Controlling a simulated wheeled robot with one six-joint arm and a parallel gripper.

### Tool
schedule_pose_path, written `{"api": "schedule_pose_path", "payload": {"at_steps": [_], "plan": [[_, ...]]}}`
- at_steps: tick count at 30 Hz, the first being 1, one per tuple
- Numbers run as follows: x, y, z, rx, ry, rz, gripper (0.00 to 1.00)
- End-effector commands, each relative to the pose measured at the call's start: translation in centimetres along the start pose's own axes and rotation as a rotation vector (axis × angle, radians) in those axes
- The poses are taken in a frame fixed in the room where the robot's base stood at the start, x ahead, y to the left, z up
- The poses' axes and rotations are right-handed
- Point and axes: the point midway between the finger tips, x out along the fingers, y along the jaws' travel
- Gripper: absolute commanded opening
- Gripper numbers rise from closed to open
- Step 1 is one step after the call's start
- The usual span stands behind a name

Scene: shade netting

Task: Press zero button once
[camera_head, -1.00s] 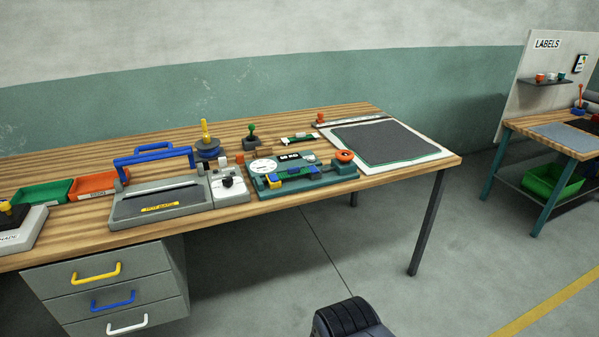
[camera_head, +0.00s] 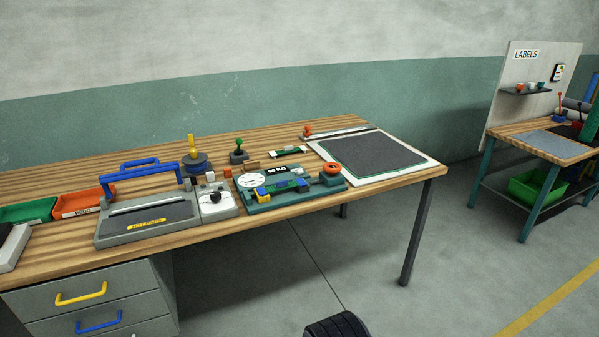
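No button marked zero can be read at this distance. A teal device (camera_head: 308,188) with a round white dial (camera_head: 251,180), a dark display (camera_head: 288,170), small blue and yellow parts and an orange knob (camera_head: 333,168) sits near the front edge of the wooden bench. Left of it stands a light grey box (camera_head: 216,206) with a black knob and small buttons on top; their labels are too small to read. My gripper is not in view.
The bench (camera_head: 200,238) also holds a grey sealer-like machine with a blue handle (camera_head: 140,168), an orange bin (camera_head: 82,204) and a dark mat (camera_head: 372,153). Drawers (camera_head: 90,300) hang under its left end. Open floor (camera_head: 300,270) lies in front. A second table stands at right.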

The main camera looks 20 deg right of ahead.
Motion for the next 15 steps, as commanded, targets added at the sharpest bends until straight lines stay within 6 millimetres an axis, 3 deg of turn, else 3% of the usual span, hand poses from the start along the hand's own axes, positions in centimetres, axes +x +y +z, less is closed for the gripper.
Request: {"api": "schedule_pose_path", "payload": {"at_steps": [10,15], "plan": [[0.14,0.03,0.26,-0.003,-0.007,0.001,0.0],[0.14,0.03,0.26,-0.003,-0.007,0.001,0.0]]}}
